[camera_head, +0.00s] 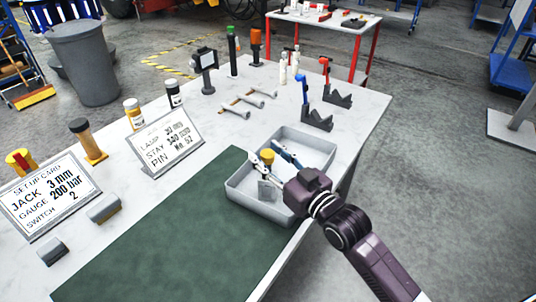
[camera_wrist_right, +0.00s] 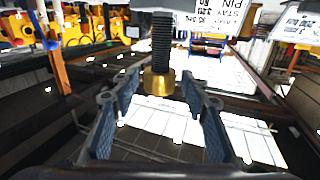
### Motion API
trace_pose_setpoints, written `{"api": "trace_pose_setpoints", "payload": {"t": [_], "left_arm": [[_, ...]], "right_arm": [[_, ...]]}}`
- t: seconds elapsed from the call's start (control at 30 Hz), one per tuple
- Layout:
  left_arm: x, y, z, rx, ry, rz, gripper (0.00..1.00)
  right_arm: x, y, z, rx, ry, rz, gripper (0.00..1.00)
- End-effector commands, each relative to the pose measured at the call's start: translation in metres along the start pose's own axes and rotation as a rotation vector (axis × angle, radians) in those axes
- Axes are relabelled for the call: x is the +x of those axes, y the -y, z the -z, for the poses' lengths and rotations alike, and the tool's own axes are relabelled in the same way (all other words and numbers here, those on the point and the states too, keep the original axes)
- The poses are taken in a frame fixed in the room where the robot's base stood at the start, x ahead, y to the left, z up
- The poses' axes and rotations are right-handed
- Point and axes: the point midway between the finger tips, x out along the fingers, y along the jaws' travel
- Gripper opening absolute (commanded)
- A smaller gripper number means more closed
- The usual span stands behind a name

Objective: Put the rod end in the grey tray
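My left gripper is not in view.
The tray stands on a white table beside a green mat (camera_head: 190,245). The mat is clear.

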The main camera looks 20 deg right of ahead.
Motion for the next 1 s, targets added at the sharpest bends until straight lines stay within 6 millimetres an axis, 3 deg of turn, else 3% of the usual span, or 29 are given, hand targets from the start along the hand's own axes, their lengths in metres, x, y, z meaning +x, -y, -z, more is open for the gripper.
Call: {"api": "trace_pose_setpoints", "payload": {"t": [0.33,0.8,1.0], "left_arm": [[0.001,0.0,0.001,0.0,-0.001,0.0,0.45],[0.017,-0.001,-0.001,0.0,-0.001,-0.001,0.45],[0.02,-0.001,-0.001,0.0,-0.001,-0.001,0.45]], "right_arm": [[-0.008,-0.001,0.001,-0.001,0.001,-0.001,0.41],[-0.09,0.0,0.0,-0.002,0.003,0.001,0.41],[-0.112,-0.001,0.001,0.001,0.002,-0.001,0.41]]}}
